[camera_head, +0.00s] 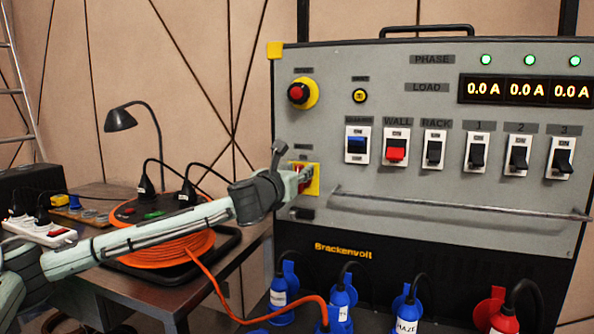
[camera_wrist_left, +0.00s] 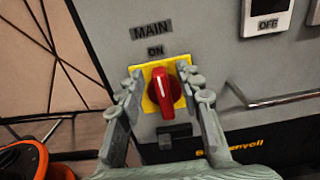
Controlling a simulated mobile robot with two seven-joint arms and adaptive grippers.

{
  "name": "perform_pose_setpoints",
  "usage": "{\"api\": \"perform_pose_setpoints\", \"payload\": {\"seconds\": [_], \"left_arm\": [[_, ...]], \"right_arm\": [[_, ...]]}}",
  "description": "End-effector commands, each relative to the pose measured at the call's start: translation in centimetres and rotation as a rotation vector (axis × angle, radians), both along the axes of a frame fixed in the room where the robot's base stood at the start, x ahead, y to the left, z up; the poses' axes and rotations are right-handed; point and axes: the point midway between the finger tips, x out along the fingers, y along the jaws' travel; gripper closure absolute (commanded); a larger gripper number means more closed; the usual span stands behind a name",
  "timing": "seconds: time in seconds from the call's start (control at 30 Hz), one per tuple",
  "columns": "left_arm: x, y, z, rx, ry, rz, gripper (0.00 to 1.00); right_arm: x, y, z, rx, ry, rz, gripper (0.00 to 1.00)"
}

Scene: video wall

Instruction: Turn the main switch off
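The main switch is a red rotary knob (camera_wrist_left: 166,90) on a yellow plate (camera_wrist_left: 149,105), under labels reading MAIN and ON in the left wrist view. The white mark on the knob points up toward ON. In the head view the yellow plate (camera_head: 314,183) is at the lower left of the grey panel, its knob partly hidden by my gripper. My left gripper (camera_wrist_left: 160,77) is open, with one finger on each side of the knob. I cannot tell whether either finger touches it. My right gripper is not in view.
A red button (camera_head: 298,93) on yellow sits above the main switch. Several rocker switches (camera_head: 434,150) and a horizontal rail (camera_head: 460,206) are to the right. Plugs and cables fill the lower panel. An orange cable reel (camera_head: 170,248) stands on the table under my left arm.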

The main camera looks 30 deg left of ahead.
Motion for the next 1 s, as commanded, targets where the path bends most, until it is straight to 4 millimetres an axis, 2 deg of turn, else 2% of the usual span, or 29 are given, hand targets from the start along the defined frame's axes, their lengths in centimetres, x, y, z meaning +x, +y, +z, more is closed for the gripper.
{"api": "perform_pose_setpoints", "payload": {"seconds": [0.1,0.3,0.4,0.77,1.0], "left_arm": [[-0.02,0.01,0.0,0.0,0.0,0.0,0.66],[-0.04,0.02,0.0,0.0,0.0,0.001,0.91],[-0.04,0.03,0.0,0.0,0.0,0.001,1.0],[-0.06,0.12,0.01,-0.026,-0.005,0.001,1.0],[-0.14,0.5,0.04,-0.142,-0.033,0.001,1.0]], "right_arm": [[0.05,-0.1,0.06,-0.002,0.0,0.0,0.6],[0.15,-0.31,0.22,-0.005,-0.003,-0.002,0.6],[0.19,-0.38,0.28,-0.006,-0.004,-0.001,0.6],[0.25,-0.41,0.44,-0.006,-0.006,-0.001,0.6],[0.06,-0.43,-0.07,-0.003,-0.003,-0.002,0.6]]}}
